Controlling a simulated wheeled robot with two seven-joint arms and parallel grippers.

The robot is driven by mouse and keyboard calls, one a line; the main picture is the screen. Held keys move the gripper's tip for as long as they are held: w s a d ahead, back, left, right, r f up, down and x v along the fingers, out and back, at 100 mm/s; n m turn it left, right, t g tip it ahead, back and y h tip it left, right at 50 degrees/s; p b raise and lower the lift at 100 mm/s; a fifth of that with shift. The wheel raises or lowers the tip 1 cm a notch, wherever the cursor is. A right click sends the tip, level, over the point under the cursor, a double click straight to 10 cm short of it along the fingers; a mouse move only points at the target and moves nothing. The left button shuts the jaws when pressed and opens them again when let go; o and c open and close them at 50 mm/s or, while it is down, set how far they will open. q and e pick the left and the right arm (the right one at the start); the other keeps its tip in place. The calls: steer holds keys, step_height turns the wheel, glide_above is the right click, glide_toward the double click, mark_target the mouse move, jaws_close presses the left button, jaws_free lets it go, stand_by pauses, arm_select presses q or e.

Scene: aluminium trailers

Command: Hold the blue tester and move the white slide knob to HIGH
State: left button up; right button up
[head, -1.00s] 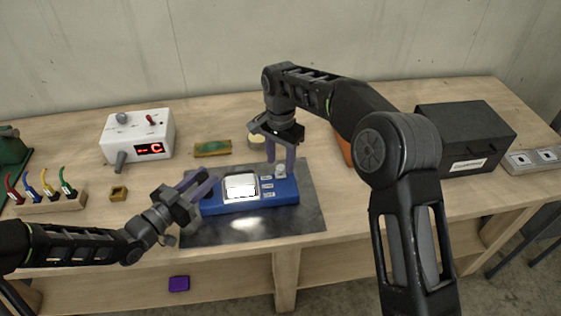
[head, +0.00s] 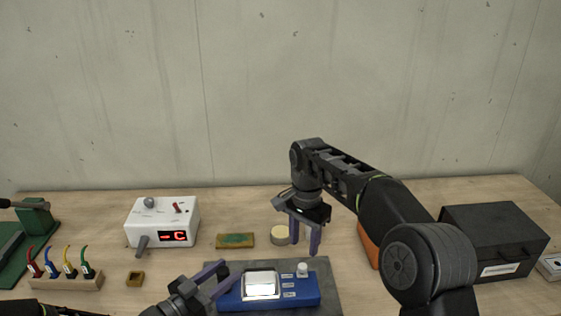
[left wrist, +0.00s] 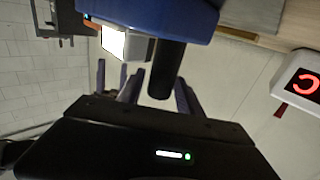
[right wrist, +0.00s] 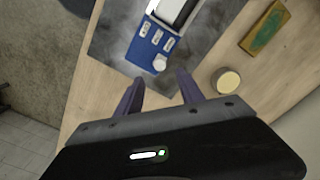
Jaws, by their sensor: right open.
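The blue tester (head: 313,293) lies on a dark mat, its lit screen facing up. Its white slide knob (head: 302,270) stands at the tester's far right corner, beside the farthest of three small labels, whose text I cannot read. The knob also shows in the right wrist view (right wrist: 160,63). My right gripper (head: 304,240) is open and empty, above and just beyond the knob, apart from it. My left gripper (head: 231,270) is at the tester's left end. In the left wrist view, a black handle (left wrist: 166,68) under the blue body lies between its fingers; I cannot tell whether they clamp it.
A white box with a red display (head: 165,220) stands behind left, with a green-yellow plate (head: 235,240) and a round cream piece (head: 281,235) beside it. A coloured-plug rack (head: 65,282) is left. A black case (head: 492,240) is right.

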arm_select(q)
steer(key=shift+o, duration=1)
steer(key=v, duration=1.2)
